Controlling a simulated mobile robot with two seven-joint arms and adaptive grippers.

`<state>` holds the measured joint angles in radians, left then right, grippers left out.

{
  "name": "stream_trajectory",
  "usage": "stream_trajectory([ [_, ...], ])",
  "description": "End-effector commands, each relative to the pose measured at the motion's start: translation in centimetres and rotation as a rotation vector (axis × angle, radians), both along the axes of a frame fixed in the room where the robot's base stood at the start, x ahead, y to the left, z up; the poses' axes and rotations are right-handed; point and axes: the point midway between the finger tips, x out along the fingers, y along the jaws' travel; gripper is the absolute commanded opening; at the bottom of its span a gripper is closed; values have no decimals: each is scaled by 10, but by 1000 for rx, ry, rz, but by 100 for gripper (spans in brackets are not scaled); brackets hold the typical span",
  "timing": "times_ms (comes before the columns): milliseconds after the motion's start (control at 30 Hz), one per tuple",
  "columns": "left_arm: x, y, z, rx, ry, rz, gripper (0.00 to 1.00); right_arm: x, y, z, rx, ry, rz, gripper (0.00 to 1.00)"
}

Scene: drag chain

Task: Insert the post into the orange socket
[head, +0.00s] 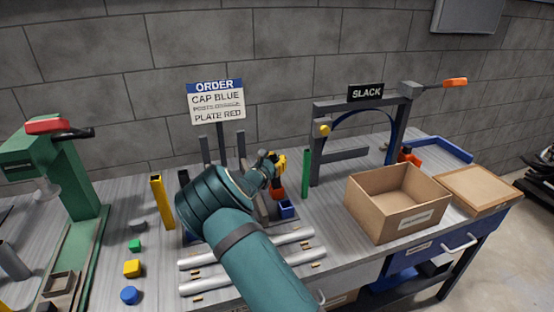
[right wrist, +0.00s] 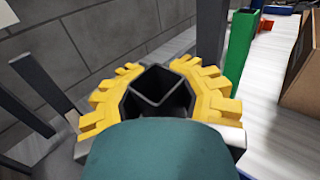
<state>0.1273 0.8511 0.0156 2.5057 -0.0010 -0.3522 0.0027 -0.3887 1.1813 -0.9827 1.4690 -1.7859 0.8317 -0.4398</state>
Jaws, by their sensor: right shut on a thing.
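My right gripper (head: 279,164), with yellow finger pads, is shut on a dark grey hollow square post. In the right wrist view the post's open top (right wrist: 160,88) shows between the yellow pads. In the head view the post is mostly hidden by the gripper and wrist. The orange socket (head: 277,191) shows just below the gripper, beside a blue socket (head: 287,208). I cannot tell whether the post's lower end is inside the orange socket or above it. My left gripper is not in view.
A green post (head: 306,173) stands close right of the gripper, before the dark SLACK frame (head: 317,150). A yellow post (head: 161,200) stands at left. Silver rails (head: 300,256) lie in front. An open cardboard box (head: 385,222) is at right. An order sign (head: 216,101) stands behind.

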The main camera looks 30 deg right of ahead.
Motion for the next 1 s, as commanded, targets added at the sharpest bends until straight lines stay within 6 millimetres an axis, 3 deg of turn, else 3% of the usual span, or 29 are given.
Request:
stream_trajectory([
  [167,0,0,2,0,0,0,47,0,2,-1,7,5,3,0],
  [1000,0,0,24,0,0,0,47,0,1,32,2,1,1,0],
])
